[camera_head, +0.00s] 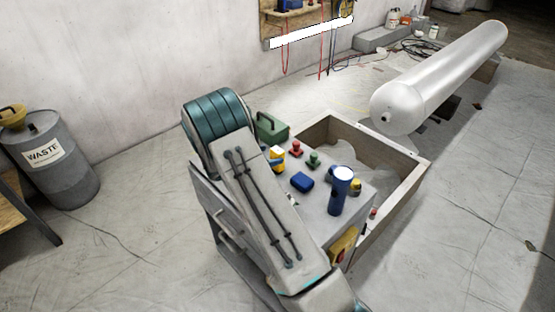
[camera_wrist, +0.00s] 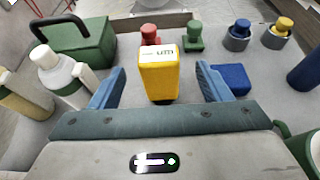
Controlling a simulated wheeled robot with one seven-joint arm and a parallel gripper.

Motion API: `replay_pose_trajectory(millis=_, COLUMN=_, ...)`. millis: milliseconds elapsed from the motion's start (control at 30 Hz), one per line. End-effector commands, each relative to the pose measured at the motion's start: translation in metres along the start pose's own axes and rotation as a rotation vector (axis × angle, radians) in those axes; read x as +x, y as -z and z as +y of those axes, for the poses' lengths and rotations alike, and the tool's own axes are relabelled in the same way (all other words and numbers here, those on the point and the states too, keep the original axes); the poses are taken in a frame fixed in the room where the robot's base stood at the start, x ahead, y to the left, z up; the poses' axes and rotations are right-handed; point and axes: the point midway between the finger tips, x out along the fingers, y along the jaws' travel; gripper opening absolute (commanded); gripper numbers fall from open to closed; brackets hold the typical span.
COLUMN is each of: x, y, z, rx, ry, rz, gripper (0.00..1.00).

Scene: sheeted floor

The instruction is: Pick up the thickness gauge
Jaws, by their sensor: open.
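The thickness gauge, a yellow block with a white label reading "um" (camera_wrist: 159,75), stands upright on the grey top in the wrist view. In the head view, the gauge (camera_head: 278,152) shows as a small yellow and white shape beside my arm. My gripper (camera_wrist: 160,68) is open, with one blue finger on each side of the gauge. There are gaps on both sides, and the fingers do not appear to touch it. My arm hides most of the gripper in the head view.
A green box (camera_wrist: 85,42) and a white-green bottle (camera_wrist: 60,75) stand left. Red (camera_wrist: 150,35) and green (camera_wrist: 194,38) pieces stand behind. A blue block (camera_wrist: 230,78) lies close to the right finger. A blue cylinder (camera_head: 341,190) stands farther right.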

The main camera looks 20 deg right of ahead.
Motion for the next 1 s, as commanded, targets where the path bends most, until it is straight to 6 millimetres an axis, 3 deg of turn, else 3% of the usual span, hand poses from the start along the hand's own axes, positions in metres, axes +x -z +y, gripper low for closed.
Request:
replay_pose_trajectory(millis=333, x=0.027, y=-0.004, z=-0.001, rx=0.003, ry=0.004, rz=0.001, gripper=0.71)
replay_pose_trajectory(millis=600, x=0.064, y=-0.007, z=0.001, rx=0.002, ry=0.003, rz=0.001, gripper=0.71)
replay_pose_trajectory(millis=833, x=0.067, y=-0.007, z=0.001, rx=0.003, ry=0.001, rz=0.001, gripper=0.71)
replay_pose_trajectory(millis=867, x=0.067, y=-0.007, z=0.001, rx=0.003, ry=0.001, rz=0.001, gripper=0.65)
replay_pose_trajectory(millis=1000, x=0.067, y=-0.007, z=0.001, rx=0.003, ry=0.001, rz=0.001, gripper=0.26)
